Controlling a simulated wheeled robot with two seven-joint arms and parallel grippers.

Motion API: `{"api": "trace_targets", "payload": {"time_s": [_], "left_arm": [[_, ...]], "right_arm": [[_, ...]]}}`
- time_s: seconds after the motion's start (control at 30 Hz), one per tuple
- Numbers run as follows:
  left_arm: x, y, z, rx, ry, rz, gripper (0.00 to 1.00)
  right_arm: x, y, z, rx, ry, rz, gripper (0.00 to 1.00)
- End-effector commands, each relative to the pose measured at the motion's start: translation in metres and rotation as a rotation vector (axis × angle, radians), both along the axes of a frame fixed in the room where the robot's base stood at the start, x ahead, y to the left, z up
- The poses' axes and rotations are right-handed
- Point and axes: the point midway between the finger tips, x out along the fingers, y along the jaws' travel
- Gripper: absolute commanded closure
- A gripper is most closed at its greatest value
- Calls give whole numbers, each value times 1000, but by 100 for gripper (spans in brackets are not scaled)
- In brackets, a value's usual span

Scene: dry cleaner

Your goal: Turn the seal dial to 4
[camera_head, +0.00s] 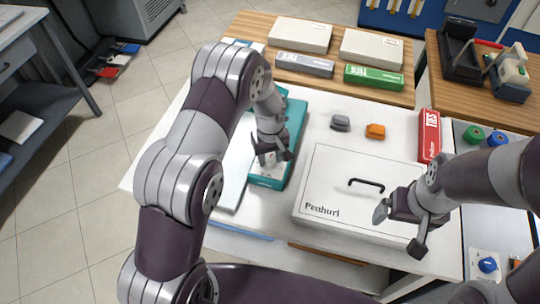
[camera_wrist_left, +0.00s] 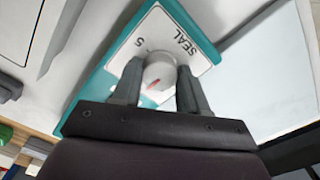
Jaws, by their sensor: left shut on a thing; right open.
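The teal sealing device (camera_head: 297,125) lies on the white table, left of the middle. Its white panel (camera_wrist_left: 203,62) shows the word SEAL and a number that looks like 5 in the left wrist view. The seal dial (camera_wrist_left: 158,72) is a round white knob with a red pointer mark. My left gripper (camera_head: 271,157) is over the near end of the device, its two fingers shut on either side of the dial. The other scale numbers are hidden or out of view. My right gripper (camera_head: 398,231) is open and empty above the white Penhuri box.
The white Penhuri box (camera_head: 325,184) with a black handle stands right of the device. A grey block (camera_head: 340,123) and an orange block (camera_head: 375,131) lie behind it. A red box (camera_head: 429,135) is at the right. A wooden table with boxes stands behind.

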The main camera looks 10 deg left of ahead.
Motion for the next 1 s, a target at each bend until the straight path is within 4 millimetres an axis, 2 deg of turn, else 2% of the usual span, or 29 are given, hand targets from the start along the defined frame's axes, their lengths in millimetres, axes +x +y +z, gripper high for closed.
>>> {"api": "trace_targets", "payload": {"time_s": [0.27,0.7,1.0], "left_arm": [[1,0,1,0,-2,-157,88],[1,0,1,0,-3,-544,88],[2,0,2,1,-4,-738,88]], "right_arm": [[0,0,1,0,0,0,7],[0,0,1,0,0,0,7],[0,0,1,0,0,0,7]]}}
